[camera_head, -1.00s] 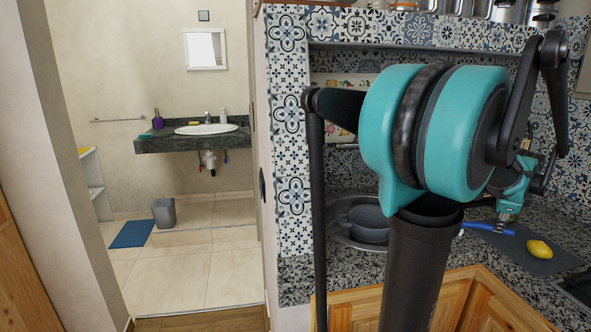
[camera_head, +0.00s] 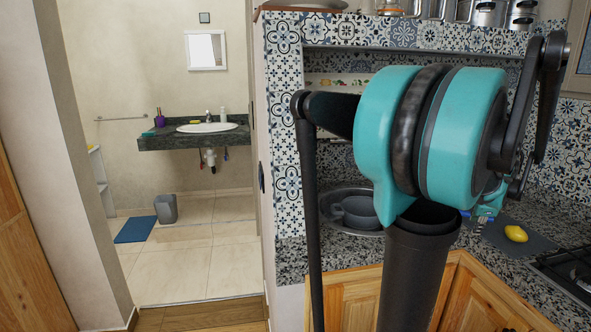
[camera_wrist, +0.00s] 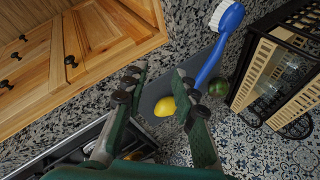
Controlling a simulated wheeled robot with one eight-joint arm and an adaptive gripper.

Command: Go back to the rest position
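My gripper (camera_wrist: 159,74) shows in the wrist view with its two fingers apart and nothing between them. It points down toward the dark grey mat on the counter. In the head view my gripper is mostly hidden behind my own arm, with a small teal part showing at the right. A blue brush (camera_wrist: 218,52) with white bristles lies beyond the right finger, which hides part of its handle. I cannot tell whether the finger touches it. A yellow lemon (camera_wrist: 164,106) lies on the mat (camera_head: 497,236); it also shows in the head view (camera_head: 516,233).
A dark green round fruit (camera_wrist: 220,87) and a black-and-wood rack (camera_wrist: 259,71) are beside the brush. A gas hob (camera_head: 572,268) is at the right. The grey pot (camera_head: 356,212) sits in the sink. Wooden cabinets (camera_head: 352,291) stand below. Open tiled floor (camera_head: 190,265) lies left.

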